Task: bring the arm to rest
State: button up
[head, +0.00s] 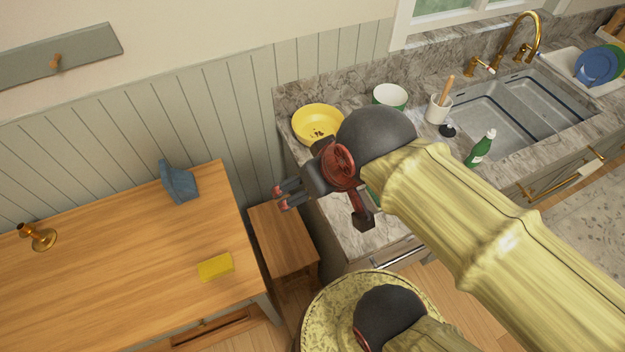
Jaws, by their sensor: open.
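My gripper (285,195) is at the end of my arm, in the middle of the head view. Its two fingers with reddish tips point left and stand apart with nothing between them. It hangs in the air around the gap between the wooden table (100,265) and the marble counter (375,240). My arm reaches in from the lower right and hides part of the counter.
A yellow bowl (318,122) with dark bits, a white-green bowl (390,96) and a green bottle (481,149) stand on the counter by the sink (500,120). A yellow block (215,267), a blue object (178,184) and a brass candlestick (37,238) are on the table. A stool (283,240) stands between.

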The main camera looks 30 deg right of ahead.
jog(key=shift+f, duration=0.15)
notch_tip(320, 180, down, 15)
jog(key=b, duration=1.5)
